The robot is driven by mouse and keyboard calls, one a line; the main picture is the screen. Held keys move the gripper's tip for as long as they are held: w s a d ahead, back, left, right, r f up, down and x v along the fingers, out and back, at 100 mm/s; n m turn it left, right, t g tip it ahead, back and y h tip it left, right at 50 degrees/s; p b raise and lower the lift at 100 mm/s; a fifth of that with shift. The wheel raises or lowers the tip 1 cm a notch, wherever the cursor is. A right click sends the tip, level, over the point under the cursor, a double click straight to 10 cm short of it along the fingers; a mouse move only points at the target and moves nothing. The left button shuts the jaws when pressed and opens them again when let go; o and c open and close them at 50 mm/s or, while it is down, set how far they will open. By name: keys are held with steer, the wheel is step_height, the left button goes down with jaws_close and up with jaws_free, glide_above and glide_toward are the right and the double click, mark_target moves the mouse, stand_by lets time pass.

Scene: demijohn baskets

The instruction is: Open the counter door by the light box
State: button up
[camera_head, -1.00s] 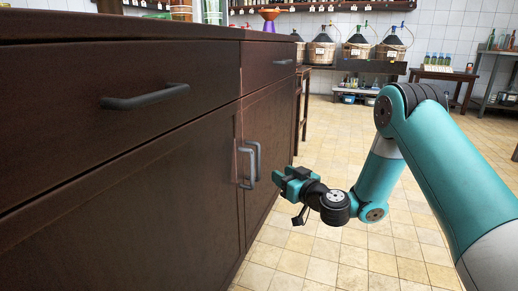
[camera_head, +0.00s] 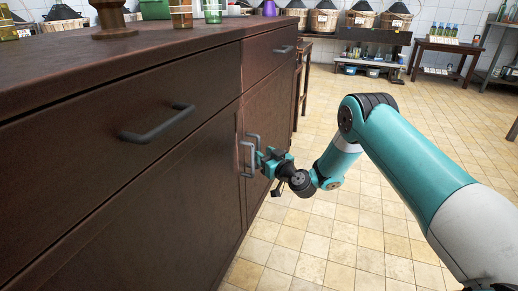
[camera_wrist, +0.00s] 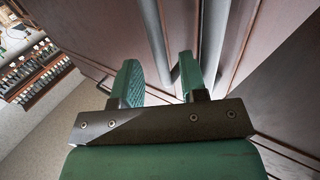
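The dark brown counter (camera_head: 190,130) fills the left of the head view, with two lower doors, both shut. Two grey upright handles stand side by side at the seam: the near door's handle (camera_head: 246,160) and the far door's handle (camera_head: 256,138). My gripper (camera_head: 264,158) is right beside them, at handle height. In the wrist view, my gripper (camera_wrist: 160,80) is open, with one upright bar (camera_wrist: 157,40) showing between its green fingers and another bar (camera_wrist: 213,45) outside the right finger. I cannot tell whether the fingers touch a bar. I cannot pick out a light box.
Two drawers with horizontal handles (camera_head: 158,124) sit above the doors. Glasses (camera_head: 181,14) and bottles stand on the counter top. Basketed demijohns (camera_head: 358,18) line a far shelf, and a table with bottles (camera_head: 448,44) stands at the back right. The tiled floor (camera_head: 340,225) is clear.

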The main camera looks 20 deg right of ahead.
mark_target(259, 150)
steer(key=shift+x, duration=1.85)
steer(key=shift+r, duration=0.1)
steer(key=shift+c, duration=0.4)
jaws_close()
